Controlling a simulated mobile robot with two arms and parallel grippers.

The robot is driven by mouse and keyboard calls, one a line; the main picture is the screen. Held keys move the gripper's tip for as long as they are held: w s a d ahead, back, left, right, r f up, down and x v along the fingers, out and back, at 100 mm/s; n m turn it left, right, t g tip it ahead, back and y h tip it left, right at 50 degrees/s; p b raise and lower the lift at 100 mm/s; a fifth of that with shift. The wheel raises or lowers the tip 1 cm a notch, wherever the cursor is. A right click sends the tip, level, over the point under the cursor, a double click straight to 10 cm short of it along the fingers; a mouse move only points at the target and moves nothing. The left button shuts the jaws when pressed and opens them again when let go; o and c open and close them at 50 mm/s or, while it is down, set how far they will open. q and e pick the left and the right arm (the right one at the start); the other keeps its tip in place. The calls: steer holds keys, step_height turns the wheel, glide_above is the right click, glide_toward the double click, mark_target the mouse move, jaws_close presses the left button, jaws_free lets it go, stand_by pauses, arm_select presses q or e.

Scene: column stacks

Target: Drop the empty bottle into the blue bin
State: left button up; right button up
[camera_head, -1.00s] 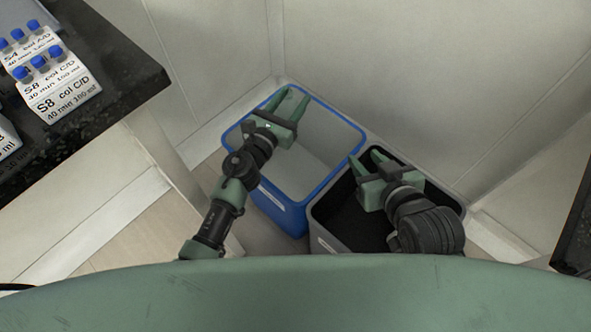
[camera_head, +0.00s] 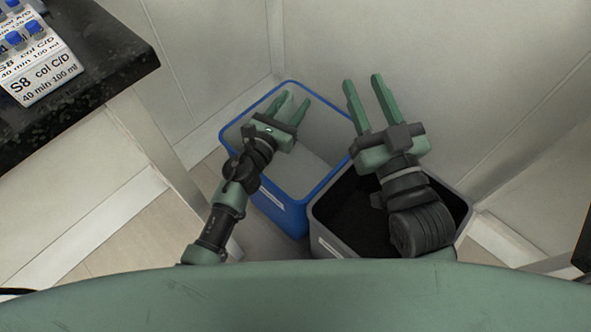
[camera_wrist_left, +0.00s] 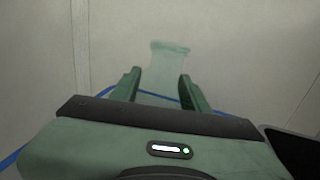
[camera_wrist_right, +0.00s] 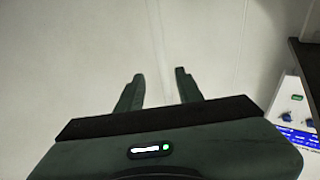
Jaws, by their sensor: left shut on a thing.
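The blue bin (camera_head: 299,214) stands on the floor against the wall, left of the grey bin. My left gripper (camera_head: 291,108) is over the blue bin's opening. In the left wrist view, a clear, pale green-tinted bottle (camera_wrist_left: 168,66) is between the fingers of my left gripper (camera_wrist_left: 158,88), which is shut on it. The bottle is transparent and hard to make out in the head view. My right gripper (camera_head: 362,92) is open and empty, raised above the back of the grey bin. Its parted fingers (camera_wrist_right: 158,88) show in the right wrist view with nothing between them.
A grey bin (camera_head: 453,194) with a dark inside stands right beside the blue bin. A black bench (camera_head: 117,66) at the upper left holds labelled racks (camera_head: 42,72) with blue-capped vials. Walls close in behind both bins.

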arm_select(q)
steer(key=shift+f+b, duration=0.6)
steer(key=shift+f, duration=0.2)
arm_select(e)
step_height(320, 180, up, 6)
steer(key=s+t+y, duration=0.1)
steer(key=s+t, duration=0.1)
steer(key=t, duration=0.1)
steer(key=shift+s+t, duration=0.15)
steer(key=shift+t, duration=0.25)
steer(key=shift+a, duration=0.1)
arm_select(q)
steer(key=o, duration=1.5)
